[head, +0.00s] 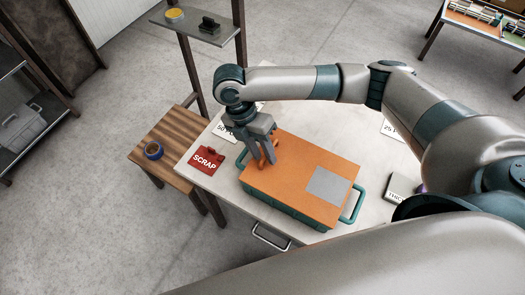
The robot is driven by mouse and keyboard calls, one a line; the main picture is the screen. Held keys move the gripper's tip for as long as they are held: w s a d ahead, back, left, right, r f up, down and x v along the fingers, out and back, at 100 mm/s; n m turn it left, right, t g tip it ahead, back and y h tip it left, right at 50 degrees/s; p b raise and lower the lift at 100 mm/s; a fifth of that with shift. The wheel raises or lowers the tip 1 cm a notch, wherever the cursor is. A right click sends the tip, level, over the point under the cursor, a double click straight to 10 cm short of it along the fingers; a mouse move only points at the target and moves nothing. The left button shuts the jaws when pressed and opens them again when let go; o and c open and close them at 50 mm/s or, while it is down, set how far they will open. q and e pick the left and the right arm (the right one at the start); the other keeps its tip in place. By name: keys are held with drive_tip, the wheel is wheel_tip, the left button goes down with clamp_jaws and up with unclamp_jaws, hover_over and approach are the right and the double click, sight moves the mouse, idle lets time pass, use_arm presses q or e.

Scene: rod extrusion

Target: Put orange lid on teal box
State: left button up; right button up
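The flat orange lid (290,190) with a grey patch lies over the teal box (346,217) on the pale table. The box's side handle and a strip of its front wall show below the lid; whether the lid is fully seated cannot be told. My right gripper (266,158) points down at the lid's far left end, its fingers at small orange parts there, probably the lid's handle. Whether the fingers are closed on it is too small to tell. My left gripper is out of view.
A shelf (212,32) with a yellow roll and a dark object rises behind. A small grey block (397,188) lies right of the box.

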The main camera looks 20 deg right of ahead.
drive_tip(key=shift+b+v, duration=0.35)
drive_tip(key=shift+v, duration=0.55)
drive_tip(key=b+v, duration=0.3)
drive_tip(key=v, duration=1.2)
drive_tip(key=shift+w+a+r, duration=0.15)
drive_tip(key=shift+w+r, duration=0.05)
drive_tip(key=shift+r, duration=0.05)
drive_tip(key=shift+s, duration=0.1)
